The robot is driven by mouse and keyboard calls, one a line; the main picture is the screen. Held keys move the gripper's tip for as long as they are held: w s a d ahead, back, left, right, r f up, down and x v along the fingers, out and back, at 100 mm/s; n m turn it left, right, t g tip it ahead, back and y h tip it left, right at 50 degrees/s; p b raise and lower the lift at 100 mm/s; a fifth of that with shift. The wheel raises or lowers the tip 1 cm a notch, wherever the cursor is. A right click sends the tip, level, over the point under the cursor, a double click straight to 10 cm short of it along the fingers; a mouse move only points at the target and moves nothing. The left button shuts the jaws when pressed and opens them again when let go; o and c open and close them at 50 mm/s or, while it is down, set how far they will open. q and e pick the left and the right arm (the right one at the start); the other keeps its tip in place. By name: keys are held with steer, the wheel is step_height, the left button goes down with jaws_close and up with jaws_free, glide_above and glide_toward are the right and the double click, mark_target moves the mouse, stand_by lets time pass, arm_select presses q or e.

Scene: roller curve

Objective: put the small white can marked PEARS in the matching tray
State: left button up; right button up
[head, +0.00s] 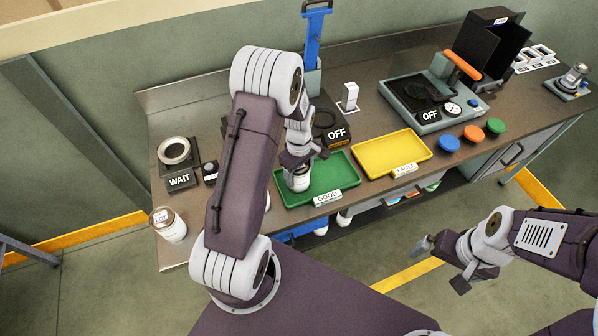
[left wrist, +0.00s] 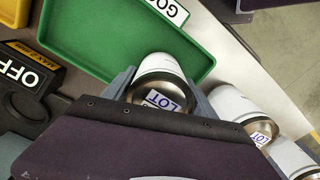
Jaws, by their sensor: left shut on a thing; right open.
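My left gripper (head: 297,163) is shut on a small white can (head: 300,181), low at the left part of the green tray (head: 335,163) with the GOOD sign (head: 327,196). Whether the can touches the tray floor I cannot tell. In the left wrist view the can (left wrist: 160,67) sits between the two fingers, its metal end with a LOT label facing the camera. The word PEARS is not readable on it. The yellow tray (head: 375,151) with the FAULT sign (head: 406,169) is empty, to the right. My right gripper (head: 450,262) is open and empty, away from the bench.
A white can (head: 168,226) with a LOT label stands at the bench's left front corner. More cans (left wrist: 243,110) show beside the held can in the left wrist view. A WAIT sign (head: 180,180), a black OFF device (head: 338,133) and coloured buttons (head: 473,133) are also on the bench.

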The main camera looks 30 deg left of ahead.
arm_select(q)
steer(key=o, duration=1.9)
steer(key=shift+c, duration=0.2)
steer(key=shift+r, duration=0.2)
step_height(320, 180, up, 12)
steer(key=shift+f+b, duration=0.1)
steer(key=shift+b, duration=0.5)
steer(key=s+d+f+m, duration=0.2)
steer(key=s+d+m, duration=0.1)
steer(key=s+m, duration=0.3)
steer(key=s+d+f+m+t+b, duration=0.1)
steer(key=s+d+f+m, duration=0.1)
steer(key=s+d+m, duration=0.2)
steer(key=shift+s+d+f+m+b, duration=0.25)
steer(key=shift+s+m, duration=1.15)
steer(key=shift+m, duration=0.7)
